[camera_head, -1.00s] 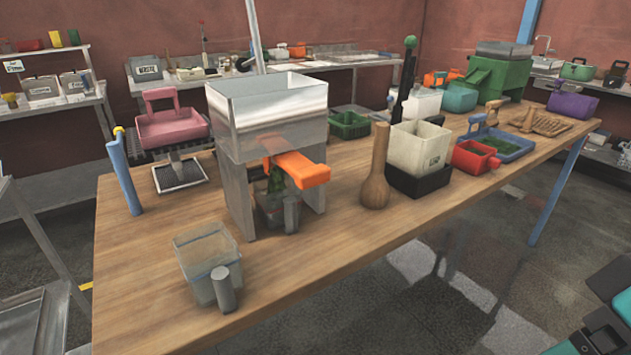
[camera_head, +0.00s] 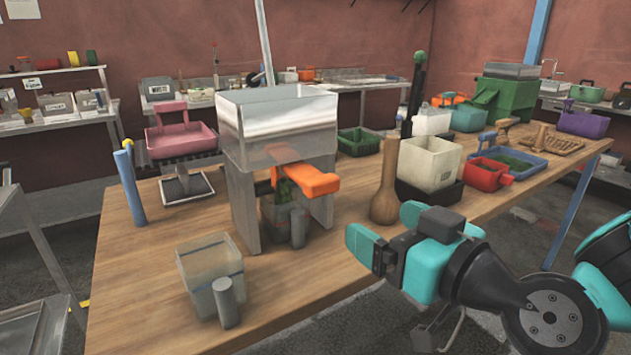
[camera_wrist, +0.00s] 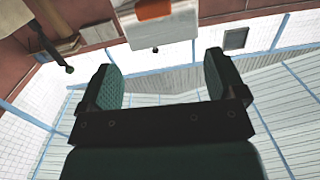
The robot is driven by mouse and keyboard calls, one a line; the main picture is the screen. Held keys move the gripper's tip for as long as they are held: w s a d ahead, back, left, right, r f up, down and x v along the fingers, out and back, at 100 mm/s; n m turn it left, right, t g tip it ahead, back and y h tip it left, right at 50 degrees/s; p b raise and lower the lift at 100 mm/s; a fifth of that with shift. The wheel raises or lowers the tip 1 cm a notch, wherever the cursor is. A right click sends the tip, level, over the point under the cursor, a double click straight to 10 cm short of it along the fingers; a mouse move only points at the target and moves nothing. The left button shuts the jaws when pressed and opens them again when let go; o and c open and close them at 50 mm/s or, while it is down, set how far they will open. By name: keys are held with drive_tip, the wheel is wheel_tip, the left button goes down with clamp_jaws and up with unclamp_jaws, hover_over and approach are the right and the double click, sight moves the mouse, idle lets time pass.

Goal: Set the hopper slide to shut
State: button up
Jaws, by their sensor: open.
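The hopper (camera_head: 277,125) is a clear-sided box on two grey legs, on the left half of the wooden table. Its orange slide (camera_head: 313,181) sticks out beneath the box, toward the front right. A clear cup with a grey handle (camera_head: 298,228) stands between the legs, and something green shows just under the slide. My gripper (camera_head: 385,235) is at the table's front edge, right of the hopper and apart from the slide. In the wrist view my gripper (camera_wrist: 163,85) is open with nothing between its fingers. An orange patch shows at that view's top; I cannot tell what it is.
A clear container (camera_head: 212,277) stands front left of the hopper. A brown wooden bottle-shaped object (camera_head: 386,190) stands between the slide and a cream bin (camera_head: 430,163), just beyond my gripper. A pink scoop-like tray (camera_head: 181,140) is at the left. The front middle table is clear.

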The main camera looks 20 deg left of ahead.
drive_tip(key=t, duration=0.1)
drive_tip(key=p, duration=1.4)
approach(317, 176)
drive_tip(key=x, duration=0.9)
drive_tip(key=shift+w+a, duration=0.1)
drive_tip(key=shift+w, duration=0.15)
drive_tip(key=shift+w+a+f, duration=0.1)
drive_tip(key=shift+w+a, duration=0.35)
drive_tip(key=shift+a, duration=0.05)
